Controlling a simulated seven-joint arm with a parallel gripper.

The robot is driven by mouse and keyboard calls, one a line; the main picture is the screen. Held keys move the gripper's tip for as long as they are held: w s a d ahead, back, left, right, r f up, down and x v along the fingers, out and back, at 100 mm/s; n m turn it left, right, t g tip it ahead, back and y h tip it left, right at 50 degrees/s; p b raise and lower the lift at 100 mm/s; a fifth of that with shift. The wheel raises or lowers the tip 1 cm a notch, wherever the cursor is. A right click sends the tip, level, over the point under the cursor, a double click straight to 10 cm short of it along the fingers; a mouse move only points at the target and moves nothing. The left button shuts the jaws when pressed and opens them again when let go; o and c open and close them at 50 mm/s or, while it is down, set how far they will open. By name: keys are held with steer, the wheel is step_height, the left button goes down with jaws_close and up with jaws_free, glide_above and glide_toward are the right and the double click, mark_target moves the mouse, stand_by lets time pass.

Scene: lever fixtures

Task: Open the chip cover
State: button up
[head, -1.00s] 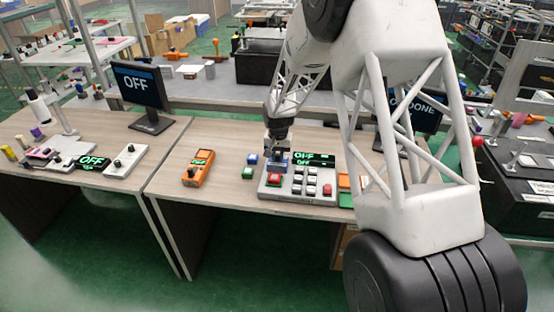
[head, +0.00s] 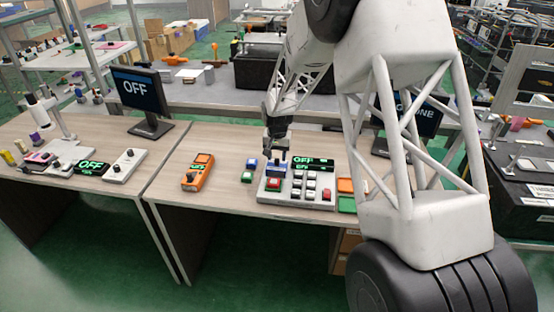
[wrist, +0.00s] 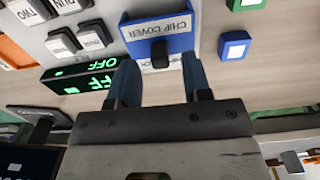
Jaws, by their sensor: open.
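The chip cover (wrist: 158,30) is a blue box with a white "CHIP COVER" label and a black knob (wrist: 159,54) on its near side in the wrist view. In the head view the blue cover (head: 276,169) is at the left back of the grey control panel (head: 300,200), partly hidden by my gripper. My gripper (wrist: 158,61) is open, with its two blue fingers on either side of the knob and apart from it. In the head view my gripper (head: 277,146) points down just above the cover. The cover looks shut.
A green-lit "OFF" display (wrist: 88,75) and several white buttons sit beside the cover. Loose green and blue buttons stand left of the panel. An orange meter (head: 197,172) lies further left, with bare table around it. A monitor (head: 140,92) stands at the back left.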

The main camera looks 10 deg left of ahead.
mark_target(277, 159)
steer(key=shift+r, duration=2.65)
steer(key=shift+s+d+r, duration=0.2)
steer(key=shift+d+r, duration=0.2)
steer(key=shift+r, duration=0.1)
steer(key=s+d+r+t, duration=0.1)
steer(key=s+d+r, duration=1.8)
steer(key=s+d, duration=0.4)
steer(key=s, duration=0.6)
steer(key=s+d+t, duration=0.1)
steer(key=s+d, duration=0.3)
steer(key=s, duration=0.6)
steer(key=s+d+r, duration=0.1)
steer(key=s+d, duration=0.3)
steer(key=s, duration=0.6)
steer(key=shift+t, duration=0.3)
